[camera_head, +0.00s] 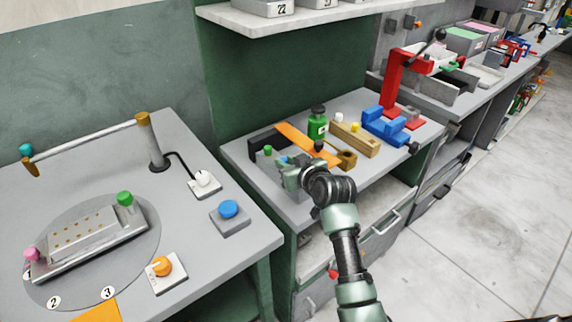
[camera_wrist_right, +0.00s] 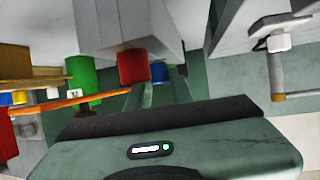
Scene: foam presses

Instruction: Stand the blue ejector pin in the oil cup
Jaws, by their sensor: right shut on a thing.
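My right gripper (camera_head: 288,168) is over the middle bench, its jaws partly hidden by my own wrist. It is shut on the blue ejector pin (camera_head: 283,160); the pin's blue end shows between the fingers in the right wrist view (camera_wrist_right: 158,72). A red cylinder (camera_wrist_right: 132,66) is close beside it in that view. A small brass-coloured cup (camera_head: 347,159), which looks like the oil cup, stands right of my gripper. I cannot see into it. My left gripper is not in view.
A green bottle (camera_head: 317,127), an orange strip (camera_head: 294,136) and a wooden block (camera_head: 356,140) stand close by. A green-topped peg (camera_head: 267,150) is left of my gripper. A blue vice (camera_head: 383,124) and red press (camera_head: 394,85) are further right.

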